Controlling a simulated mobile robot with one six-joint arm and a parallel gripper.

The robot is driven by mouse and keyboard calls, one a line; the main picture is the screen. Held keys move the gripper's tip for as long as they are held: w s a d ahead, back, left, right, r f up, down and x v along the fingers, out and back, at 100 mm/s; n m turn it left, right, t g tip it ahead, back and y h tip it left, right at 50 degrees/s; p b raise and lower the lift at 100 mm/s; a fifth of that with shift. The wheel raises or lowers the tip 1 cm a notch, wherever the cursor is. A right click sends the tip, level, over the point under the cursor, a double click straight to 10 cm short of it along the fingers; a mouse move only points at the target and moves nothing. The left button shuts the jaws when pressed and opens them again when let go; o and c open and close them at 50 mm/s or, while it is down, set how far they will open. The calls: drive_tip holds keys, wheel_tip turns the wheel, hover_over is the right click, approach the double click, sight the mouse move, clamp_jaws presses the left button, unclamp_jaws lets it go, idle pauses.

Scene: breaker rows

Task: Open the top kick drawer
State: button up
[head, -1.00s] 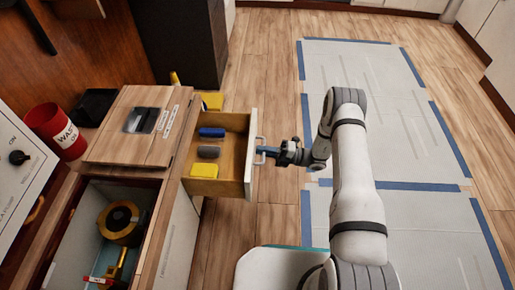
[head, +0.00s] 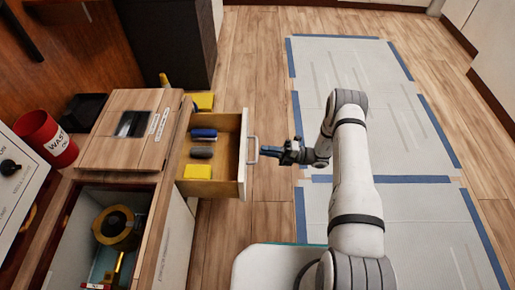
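The drawer (head: 243,165) stands pulled out from the wooden cabinet, with its pale front facing right. A metal bar handle (head: 254,150) is on that front. Blue and grey rolls (head: 203,134) and yellow blocks (head: 197,171) lie inside or by it. My gripper (head: 266,154) is just to the right of the handle, with a small gap seeming to show between them. Its fingers look dark and small, and I cannot tell how far apart they are. I see no lower drawer in this view.
An open bin (head: 165,192) with a yellow-and-black reel is left of the drawer. A red waste cup (head: 46,138) and black box (head: 84,112) stand on the counter. A dark cabinet (head: 165,40) is behind. The floor right of the drawer is clear, with taped grey sheets (head: 385,70).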

drive_tip(key=d, duration=0.3)
drive_tip(key=shift+d+f, duration=0.25)
drive_tip(key=shift+f, duration=0.1)
drive_tip(key=s+r+n+g+h+p, duration=0.25)
drive_tip(key=r+n+p, duration=0.25)
drive_tip(key=r, duration=0.7)
drive_tip(key=s+r+n+g+h+p, duration=0.15)
drive_tip(key=r+n+h+p, duration=0.35)
drive_tip(key=r, duration=0.7)
drive_tip(key=s+r+n+g+h+p, duration=0.15)
drive_tip(key=r+n+p, duration=0.4)
drive_tip(key=r, duration=0.75)
drive_tip(key=s+d+r+n+t+h+p, duration=0.3)
drive_tip(key=s+r+n+p, duration=0.3)
drive_tip(key=r, duration=0.5)
drive_tip(key=s+d+r+n+t+h+p, duration=0.3)
drive_tip(key=s+d+r+n+h+p, duration=0.1)
drive_tip(key=r, duration=0.7)
drive_tip(key=s+d+r+n+t+h+p, duration=0.3)
drive_tip(key=s+d+r+n+h+p, duration=0.1)
drive_tip(key=s+r+n+p, duration=0.3)
wheel_tip(320, 180, up, 4)
drive_tip(key=s+d+n, duration=0.1)
drive_tip(key=s+n, duration=0.1)
drive_tip(key=n, duration=0.1)
drive_tip(key=shift+p, duration=0.4)
drive_tip(key=shift+s+a+r, duration=0.1)
